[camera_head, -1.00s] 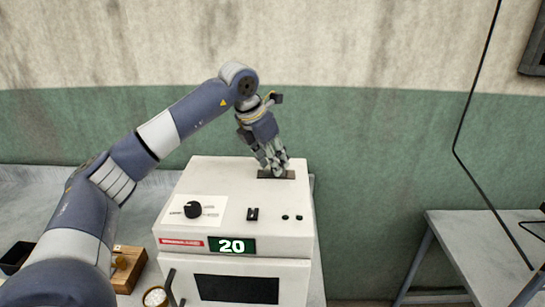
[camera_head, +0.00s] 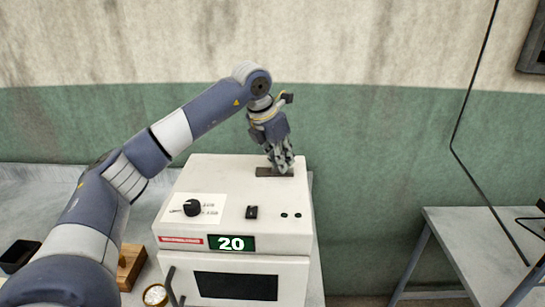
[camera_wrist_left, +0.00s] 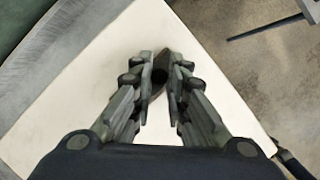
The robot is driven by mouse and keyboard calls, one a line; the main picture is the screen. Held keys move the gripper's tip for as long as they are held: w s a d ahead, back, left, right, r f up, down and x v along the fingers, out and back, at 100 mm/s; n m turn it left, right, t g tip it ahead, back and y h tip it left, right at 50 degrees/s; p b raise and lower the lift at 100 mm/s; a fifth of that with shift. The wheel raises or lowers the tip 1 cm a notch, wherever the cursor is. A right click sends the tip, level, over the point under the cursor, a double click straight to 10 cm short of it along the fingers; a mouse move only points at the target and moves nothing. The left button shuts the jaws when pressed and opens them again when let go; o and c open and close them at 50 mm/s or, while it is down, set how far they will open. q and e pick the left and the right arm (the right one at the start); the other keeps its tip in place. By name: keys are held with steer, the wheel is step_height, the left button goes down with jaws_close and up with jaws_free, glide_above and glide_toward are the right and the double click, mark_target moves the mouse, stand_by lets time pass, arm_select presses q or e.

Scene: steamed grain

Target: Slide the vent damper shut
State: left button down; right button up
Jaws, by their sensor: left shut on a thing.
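The vent damper (camera_head: 264,172) is a dark strip on the top of the white steamer (camera_head: 230,185), near its back edge. My left gripper (camera_head: 283,168) reaches down from above to the right part of that strip. In the left wrist view the fingers (camera_wrist_left: 160,82) are shut on a small dark part of the damper, which shows between the fingertips. The fingers hide part of the strip, so I cannot tell exactly how far it is slid. My right gripper is not in view.
A wooden block (camera_head: 130,266) and a bowl of grain (camera_head: 155,295) stand at left. A grey table (camera_head: 470,235) stands at right.

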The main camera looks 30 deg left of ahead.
arm_select(q)
steer(key=shift+w+d+r, duration=0.1)
steer(key=shift+d, duration=0.05)
steer(key=c, duration=1.7)
jaws_free()
steer(key=shift+o, duration=0.7)
steer(key=shift+w+d, duration=0.1)
steer(key=shift+d, duration=0.05)
steer(key=shift+r, duration=0.1)
steer(key=v, duration=1.1)
steer(key=shift+s+r, duration=0.3)
